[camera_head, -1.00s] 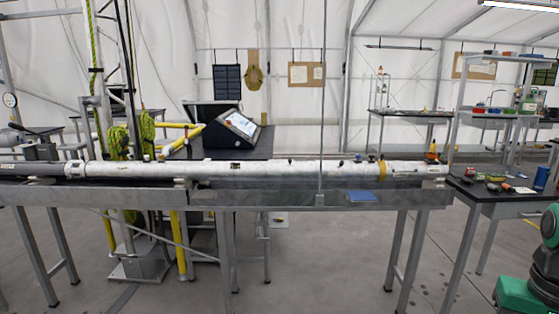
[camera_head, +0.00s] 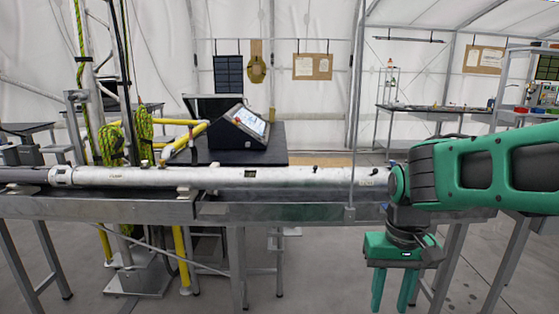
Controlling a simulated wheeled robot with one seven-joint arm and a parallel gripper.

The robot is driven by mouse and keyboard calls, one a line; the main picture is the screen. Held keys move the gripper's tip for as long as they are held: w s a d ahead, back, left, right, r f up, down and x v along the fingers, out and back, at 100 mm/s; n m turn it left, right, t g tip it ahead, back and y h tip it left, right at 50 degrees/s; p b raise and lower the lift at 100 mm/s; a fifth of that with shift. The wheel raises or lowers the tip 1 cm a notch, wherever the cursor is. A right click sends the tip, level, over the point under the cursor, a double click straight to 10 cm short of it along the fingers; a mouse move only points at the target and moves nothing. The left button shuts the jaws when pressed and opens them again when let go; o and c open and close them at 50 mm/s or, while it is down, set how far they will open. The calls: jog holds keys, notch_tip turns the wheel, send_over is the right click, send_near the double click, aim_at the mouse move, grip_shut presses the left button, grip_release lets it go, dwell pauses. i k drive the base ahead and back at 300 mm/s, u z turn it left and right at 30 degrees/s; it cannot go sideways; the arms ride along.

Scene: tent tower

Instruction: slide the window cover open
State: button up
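A long white tube (camera_head: 290,177) lies level along the metal bench (camera_head: 270,213). A small dark rectangular spot (camera_head: 250,174) shows on its side near the middle; I cannot tell whether this is the window or its cover. My gripper (camera_head: 392,292) hangs at the lower right in front of the bench, pointing down. Its two green fingers are apart with nothing between them, and it touches nothing. My green arm hides the right end of the tube.
A thin upright pole (camera_head: 355,120) stands at the bench, right of the middle. A tilted screen console (camera_head: 240,127) sits on a dark table behind. Yellow pipes (camera_head: 182,140) and coiled green ropes (camera_head: 110,140) stand at the left. The floor in front is clear.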

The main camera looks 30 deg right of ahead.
aim_at(299, 176)
jog(key=z, duration=0.3)
jog(key=i, duration=1.25)
jog(key=z, duration=0.55)
